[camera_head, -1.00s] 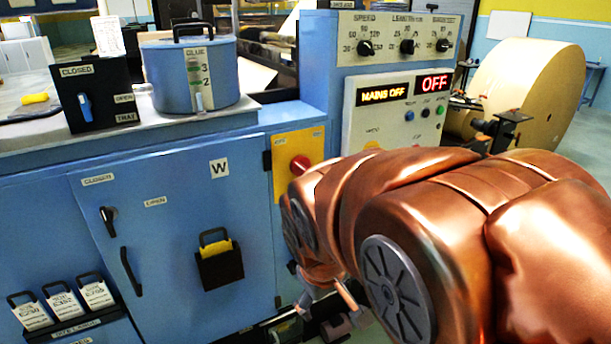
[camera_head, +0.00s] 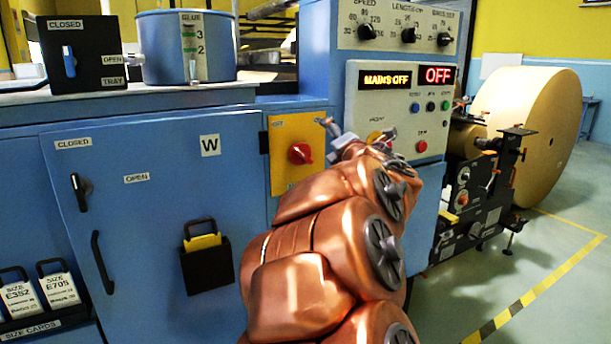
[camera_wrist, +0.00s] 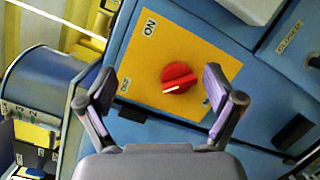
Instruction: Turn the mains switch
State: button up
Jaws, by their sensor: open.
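The mains switch (camera_head: 300,153) is a red rotary knob on a yellow plate (camera_head: 284,180) on the blue machine front. In the wrist view the red knob (camera_wrist: 179,78) has a pale pointer line and sits between and beyond my fingers, with an "ON" label on the plate. My gripper (camera_wrist: 160,95) is open and empty, its two fingertips on either side of the knob in the picture and apart from it. In the head view my gripper (camera_head: 355,128) is up to the right of the knob. The display (camera_head: 385,80) reads "MAINS OFF".
A control panel (camera_head: 400,110) with coloured buttons and an "OFF" display is right of the switch. A blue cabinet door (camera_head: 150,240) with handles is left. A glue pot (camera_head: 160,50) and a black tray box (camera_head: 85,55) stand above. A kraft roll (camera_head: 545,120) is far right.

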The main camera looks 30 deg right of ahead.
aim_at(307, 155)
jog(key=w+f+n+y+b, duration=0.1)
jog(key=f+n, duration=0.1)
jog(key=w+a+f+n+y, duration=0.1)
jog(key=f+n+y, duration=0.1)
jog(key=w+a+f+n+y+b, duration=0.1)
jog(key=f+n, duration=0.1)
jog(key=shift+w+a+t+b, duration=0.15)
jog(key=shift+w+t+b, duration=0.15)
jog(key=shift+w+b, duration=0.05)
jog(key=w, duration=0.5)
jog(key=shift+d, duration=0.25)
jog(key=shift+w+b, duration=0.3)
jog(key=shift+w, duration=0.35)
jog(key=shift+c, duration=0.3)
jog(key=c, duration=1.1)
